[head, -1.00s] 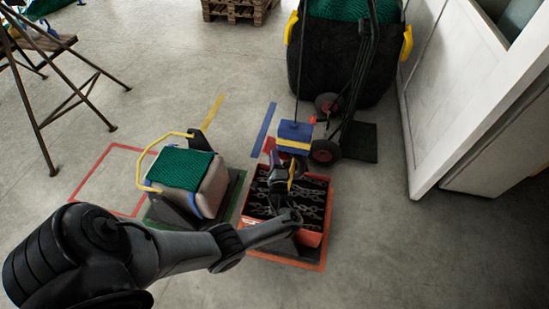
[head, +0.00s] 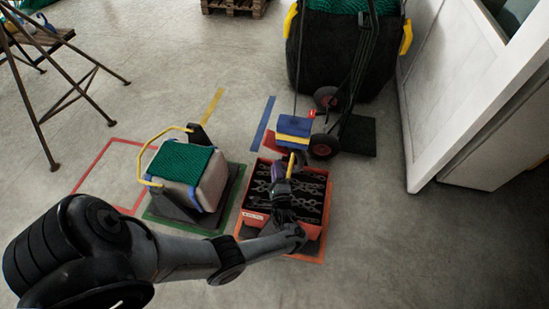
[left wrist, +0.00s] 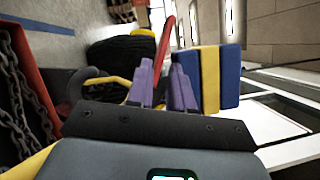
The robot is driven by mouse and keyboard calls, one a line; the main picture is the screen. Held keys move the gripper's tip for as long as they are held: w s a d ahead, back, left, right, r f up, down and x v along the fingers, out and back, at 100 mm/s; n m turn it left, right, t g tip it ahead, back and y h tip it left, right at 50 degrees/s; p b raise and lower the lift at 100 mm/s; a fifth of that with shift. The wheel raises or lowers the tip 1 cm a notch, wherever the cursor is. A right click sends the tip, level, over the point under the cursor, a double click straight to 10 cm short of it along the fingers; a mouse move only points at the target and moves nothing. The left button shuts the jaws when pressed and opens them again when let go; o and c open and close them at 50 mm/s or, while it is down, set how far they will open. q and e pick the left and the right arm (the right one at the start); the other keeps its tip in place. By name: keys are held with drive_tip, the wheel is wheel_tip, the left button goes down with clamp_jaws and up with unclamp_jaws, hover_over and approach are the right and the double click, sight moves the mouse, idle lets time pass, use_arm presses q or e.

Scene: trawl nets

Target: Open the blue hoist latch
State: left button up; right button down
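The blue hoist latch is not plainly marked. A blue block with a yellow band (head: 294,131) hangs on the hoist line beyond the red crate, with a small red part at its upper right. In the left wrist view the block (left wrist: 218,78) is just right of my fingers, and a curved red piece (left wrist: 166,42) rises behind the gap between them. My left gripper (head: 284,168) is above the crate, short of the block. Its purple fingers (left wrist: 163,85) are apart with nothing seen between them. Contact with the block cannot be told. My right gripper is not in view.
The red crate (head: 252,216) holds dark chains, also in the left wrist view (left wrist: 28,72). A yellow bar (left wrist: 113,88) is beside my fingers. A bin with green net (head: 186,162) stands left. A wheeled cart (head: 342,133) and black bag (head: 343,60) are behind. Floor at right is clear.

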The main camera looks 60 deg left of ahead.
use_arm(q)
drive_tip(key=v, duration=0.3)
idle(0.5)
